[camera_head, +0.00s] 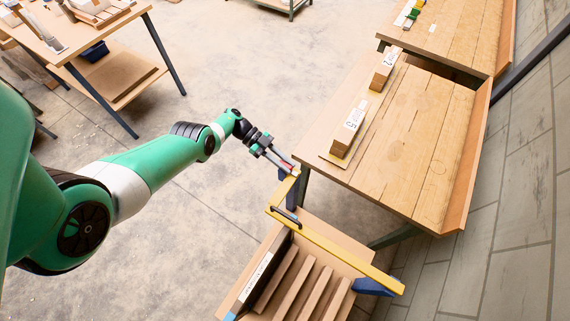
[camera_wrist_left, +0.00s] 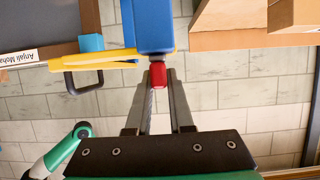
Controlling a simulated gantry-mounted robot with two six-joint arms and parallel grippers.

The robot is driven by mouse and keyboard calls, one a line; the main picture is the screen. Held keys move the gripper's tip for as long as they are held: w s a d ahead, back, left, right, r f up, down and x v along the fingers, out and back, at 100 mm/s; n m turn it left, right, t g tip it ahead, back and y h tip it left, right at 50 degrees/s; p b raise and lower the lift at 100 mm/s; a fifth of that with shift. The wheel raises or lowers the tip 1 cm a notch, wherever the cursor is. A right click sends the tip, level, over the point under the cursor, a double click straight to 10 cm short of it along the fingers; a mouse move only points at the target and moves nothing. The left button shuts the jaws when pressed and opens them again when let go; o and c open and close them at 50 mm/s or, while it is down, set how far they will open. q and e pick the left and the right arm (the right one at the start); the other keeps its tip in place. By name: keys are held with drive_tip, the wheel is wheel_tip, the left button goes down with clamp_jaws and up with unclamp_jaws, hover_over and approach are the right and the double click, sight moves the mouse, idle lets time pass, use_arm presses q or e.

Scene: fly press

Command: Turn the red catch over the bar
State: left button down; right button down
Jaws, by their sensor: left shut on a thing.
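My left gripper (camera_head: 286,164) is shut on the red catch (camera_wrist_left: 158,75), which sits between its fingertips at the end of a blue block (camera_wrist_left: 153,25) in the left wrist view. The fingers hide part of the catch. The yellow bar (camera_head: 335,249) runs across the wooden rack in the head view, from near the catch to a blue support (camera_head: 373,287) at lower right. In the left wrist view the bar (camera_wrist_left: 100,59) has a black handle and its end lies beside the blue block. Whether the catch lies over the bar, I cannot tell. My right gripper is not in view.
The rack (camera_head: 330,240) holds several upright boards below the bar. A wooden table (camera_head: 425,140) with two labelled blocks stands close to the right of my left gripper. Another table (camera_head: 105,40) is at upper left. The floor between is clear.

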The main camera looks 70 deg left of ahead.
use_arm(q)
drive_tip(key=c, duration=0.8)
unclamp_jaws()
drive_tip(key=shift+d, duration=0.1)
drive_tip(key=b+v, duration=0.2)
drive_tip(key=v, duration=0.9)
drive_tip(key=shift+a+b, duration=0.3)
drive_tip(key=shift+r, duration=0.1)
